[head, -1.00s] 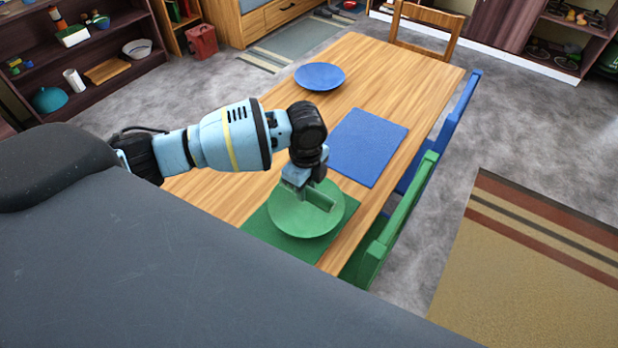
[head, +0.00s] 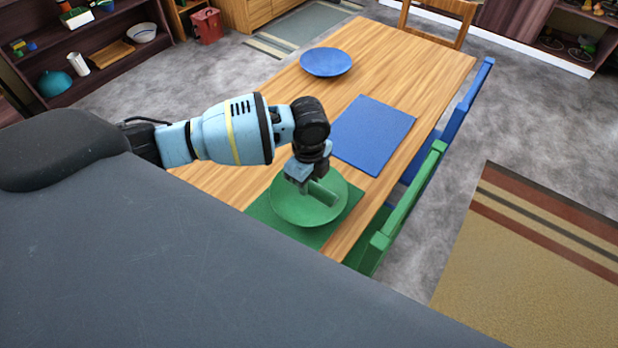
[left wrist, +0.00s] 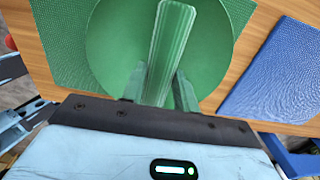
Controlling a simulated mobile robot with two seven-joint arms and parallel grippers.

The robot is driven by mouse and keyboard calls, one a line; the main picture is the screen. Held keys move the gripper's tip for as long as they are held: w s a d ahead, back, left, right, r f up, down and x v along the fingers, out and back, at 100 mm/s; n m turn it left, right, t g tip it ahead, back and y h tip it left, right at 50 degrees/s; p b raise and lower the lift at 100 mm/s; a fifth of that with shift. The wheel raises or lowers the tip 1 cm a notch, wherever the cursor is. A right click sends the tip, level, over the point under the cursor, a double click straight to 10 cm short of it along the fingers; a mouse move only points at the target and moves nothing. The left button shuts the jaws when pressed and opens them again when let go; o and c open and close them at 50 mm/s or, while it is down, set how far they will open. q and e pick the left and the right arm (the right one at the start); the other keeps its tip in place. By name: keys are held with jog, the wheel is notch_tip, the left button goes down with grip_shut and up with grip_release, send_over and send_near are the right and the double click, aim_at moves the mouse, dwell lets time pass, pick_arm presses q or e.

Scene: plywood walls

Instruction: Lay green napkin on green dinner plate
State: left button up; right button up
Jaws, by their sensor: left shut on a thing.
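The green dinner plate (head: 291,212) rests on a green placemat (head: 262,208) at the near end of the wooden table. My left gripper (head: 305,186) is over the plate and shut on the green napkin (head: 324,193), a narrow folded strip. In the left wrist view the napkin (left wrist: 172,45) extends from between the fingers (left wrist: 160,90) across the middle of the plate (left wrist: 112,45). Whether the napkin touches the plate or hovers just above it, I cannot tell. My right gripper is not in view.
A blue placemat (head: 372,134) lies beyond the plate, and a blue plate (head: 326,62) stands farther back on the table (head: 390,55). A green chair (head: 405,210) and a blue chair (head: 470,105) line the right edge. Bare wood lies between the blue plate and blue placemat.

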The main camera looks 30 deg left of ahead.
pick_arm(q)
jog(key=shift+f, duration=0.7)
jog(key=o, duration=1)
notch_tip(320, 180, up, 6)
jog(key=shift+r, duration=0.9)
